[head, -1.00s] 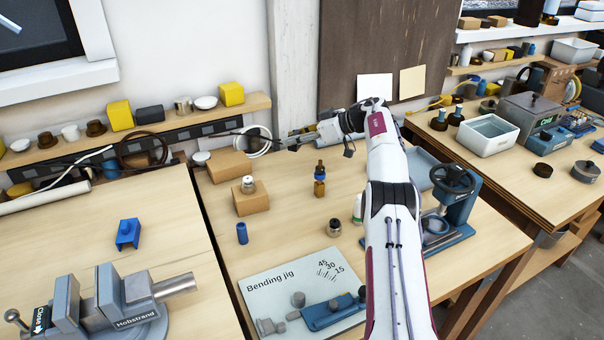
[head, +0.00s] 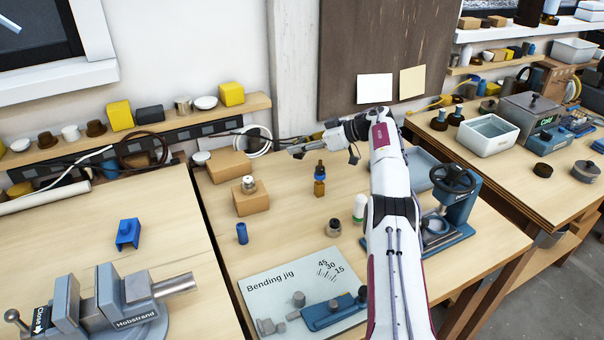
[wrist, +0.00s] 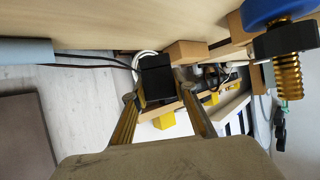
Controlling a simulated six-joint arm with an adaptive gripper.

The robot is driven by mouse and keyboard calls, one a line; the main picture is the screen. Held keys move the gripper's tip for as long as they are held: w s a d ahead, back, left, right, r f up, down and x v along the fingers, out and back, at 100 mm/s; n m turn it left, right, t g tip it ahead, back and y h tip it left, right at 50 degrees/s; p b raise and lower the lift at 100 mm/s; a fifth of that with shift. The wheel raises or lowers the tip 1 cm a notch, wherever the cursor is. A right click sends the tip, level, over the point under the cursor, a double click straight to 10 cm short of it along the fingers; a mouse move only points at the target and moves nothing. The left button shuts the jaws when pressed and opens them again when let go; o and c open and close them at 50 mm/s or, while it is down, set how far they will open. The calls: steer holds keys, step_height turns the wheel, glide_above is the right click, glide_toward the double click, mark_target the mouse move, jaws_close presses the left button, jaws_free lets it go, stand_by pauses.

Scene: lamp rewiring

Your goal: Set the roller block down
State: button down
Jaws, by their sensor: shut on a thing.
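My gripper (head: 294,151) reaches left above the back of the middle bench in the head view. In the wrist view its two fingers (wrist: 158,95) are shut on a dark, nearly black block (wrist: 156,76), which I take to be the roller block. It is held up, apart from the bench top. In the head view the block is too small and too covered by the gripper to make out clearly.
Cardboard boxes (head: 228,164) stand at the back left, one with a small jar on it. A blue cylinder (head: 242,233), a dark round jar (head: 334,227) and the bending jig plate (head: 270,285) are nearer. A blue press (head: 460,205) stands right.

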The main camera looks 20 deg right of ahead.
steer(key=shift+s+d+f, duration=0.15)
steer(key=shift+d+f, duration=0.1)
steer(key=shift+f, duration=0.15)
steer(key=shift+d+f, duration=0.1)
steer(key=shift+f, duration=0.05)
steer(key=shift+f, duration=0.1)
stand_by(0.3)
steer(key=shift+f, duration=2.4)
steer(key=shift+f, duration=0.15)
steer(key=c, duration=1.6)
jaws_free()
steer(key=shift+s, duration=0.1)
